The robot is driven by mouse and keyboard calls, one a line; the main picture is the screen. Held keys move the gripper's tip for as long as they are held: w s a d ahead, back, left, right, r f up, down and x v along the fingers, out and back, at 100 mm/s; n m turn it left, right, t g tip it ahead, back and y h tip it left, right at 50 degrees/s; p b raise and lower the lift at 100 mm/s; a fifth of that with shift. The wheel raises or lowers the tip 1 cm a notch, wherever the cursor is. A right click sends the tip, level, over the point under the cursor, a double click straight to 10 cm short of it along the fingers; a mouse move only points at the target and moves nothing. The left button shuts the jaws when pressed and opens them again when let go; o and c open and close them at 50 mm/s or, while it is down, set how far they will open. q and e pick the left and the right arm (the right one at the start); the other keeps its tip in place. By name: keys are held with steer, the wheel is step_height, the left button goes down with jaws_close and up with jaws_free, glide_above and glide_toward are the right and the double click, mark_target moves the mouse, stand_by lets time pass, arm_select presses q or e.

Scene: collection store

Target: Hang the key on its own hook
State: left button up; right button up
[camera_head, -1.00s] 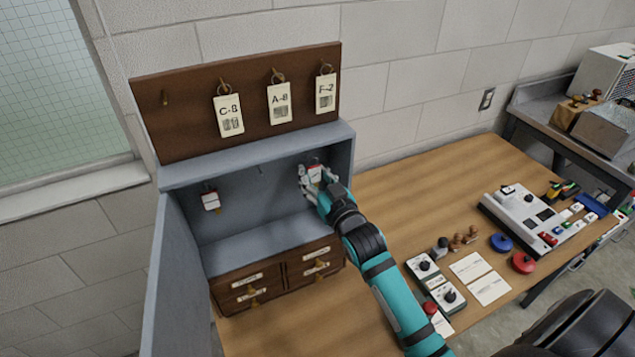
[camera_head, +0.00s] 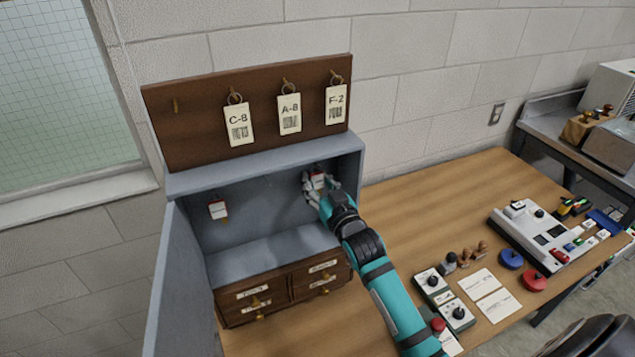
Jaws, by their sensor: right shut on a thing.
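My right gripper (camera_head: 316,188) is inside the open grey cabinet (camera_head: 265,164), at the right of its upper compartment. It is shut on a key with a white and red tag (camera_head: 318,181), close to the back wall; the fingers partly hide it, and I cannot tell whether it touches a hook. Another key with a white and red tag (camera_head: 218,209) hangs at the left of the compartment. My left gripper is not in view.
Above the cabinet, a brown board (camera_head: 200,130) holds tags C-8 (camera_head: 239,124), A-8 (camera_head: 289,113) and F-2 (camera_head: 336,104), with a bare hook (camera_head: 175,105) at left. Small labelled drawers (camera_head: 280,290) sit below. The cabinet door (camera_head: 172,290) stands open at left. The wooden table (camera_head: 420,220) holds several devices and stamps.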

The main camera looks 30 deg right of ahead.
steer(key=o, duration=1)
steer(key=s, duration=1.2)
steer(key=shift+a, duration=0.3)
